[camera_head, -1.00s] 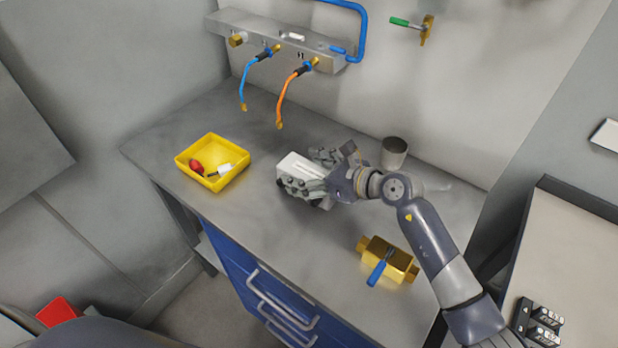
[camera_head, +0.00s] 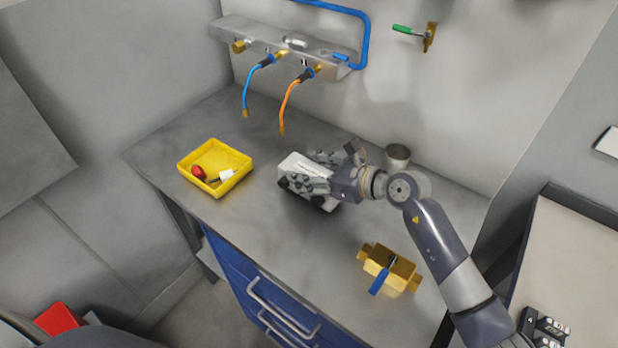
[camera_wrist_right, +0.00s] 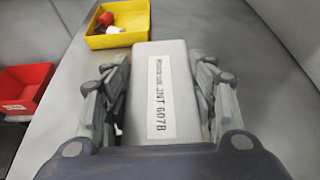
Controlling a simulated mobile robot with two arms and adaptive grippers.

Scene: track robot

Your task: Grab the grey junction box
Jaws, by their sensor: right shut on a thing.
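The grey junction box (camera_head: 296,164) is a light grey block on the middle of the workbench. In the right wrist view the box (camera_wrist_right: 161,60) carries a white label with printed text ending in "JNT 607B". My right gripper (camera_head: 314,172) reaches in from the right and is shut on the box. In the right wrist view its fingers (camera_wrist_right: 160,98) press along both long sides of the box. I cannot tell whether the box is clear of the bench top. My left gripper is not in view.
A yellow tray (camera_head: 185,163) with a red and a white item stands left of the box. A grey cup (camera_head: 398,153) stands behind my right arm. A brass valve (camera_head: 389,268) with a blue handle lies near the front. Blue and orange hoses (camera_head: 287,107) hang behind.

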